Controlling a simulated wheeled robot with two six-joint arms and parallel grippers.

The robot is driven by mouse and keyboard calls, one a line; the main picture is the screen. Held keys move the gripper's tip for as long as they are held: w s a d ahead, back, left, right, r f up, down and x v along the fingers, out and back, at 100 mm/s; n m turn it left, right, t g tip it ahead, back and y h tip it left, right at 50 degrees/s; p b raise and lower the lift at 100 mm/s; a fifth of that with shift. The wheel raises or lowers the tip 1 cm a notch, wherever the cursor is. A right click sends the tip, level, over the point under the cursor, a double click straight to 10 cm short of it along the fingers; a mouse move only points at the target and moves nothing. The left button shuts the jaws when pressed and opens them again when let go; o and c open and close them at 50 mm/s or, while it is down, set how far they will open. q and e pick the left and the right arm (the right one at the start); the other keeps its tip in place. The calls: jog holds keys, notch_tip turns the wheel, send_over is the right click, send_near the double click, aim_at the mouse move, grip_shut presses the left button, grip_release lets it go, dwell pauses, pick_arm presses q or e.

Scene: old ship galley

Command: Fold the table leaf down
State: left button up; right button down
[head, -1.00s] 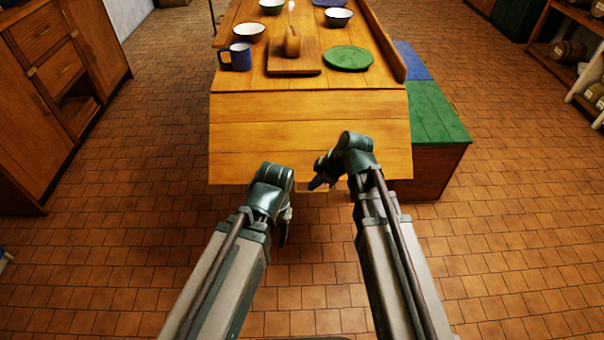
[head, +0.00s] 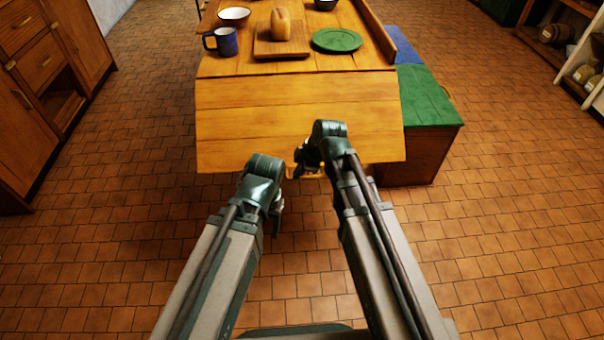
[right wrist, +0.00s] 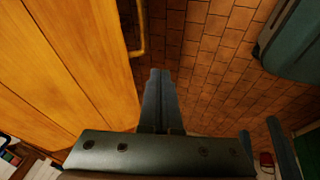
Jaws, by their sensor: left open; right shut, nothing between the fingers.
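The table leaf (head: 298,108) is the plank panel at the near end of the wooden table, sloping down toward me from the tabletop. In the right wrist view the leaf (right wrist: 75,60) fills the left side, and a thin brass-coloured handle (right wrist: 141,35) stands off its edge. My right gripper (head: 304,160) is at the leaf's near edge, partly hidden by its own wrist. In the right wrist view its fingers (right wrist: 159,75) are shut and empty, just short of the handle and apart from it. My left gripper (head: 277,222) is open and empty, below the leaf's edge, over the floor.
On the tabletop are a blue mug (head: 224,42), a white bowl (head: 234,16), a bread-like item (head: 281,25) on a board (head: 262,47) and a green plate (head: 337,40). A green-topped bench (head: 428,98) stands right of the table. Drawers (head: 42,73) stand left. The floor between is clear.

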jog(key=w+a+f+b, duration=0.1)
jog(key=w+f+b, duration=0.3)
jog(key=f+b, duration=0.2)
jog(key=shift+w+a+f, duration=0.15)
jog(key=shift+a+f, duration=0.05)
jog(key=shift+f, duration=0.3)
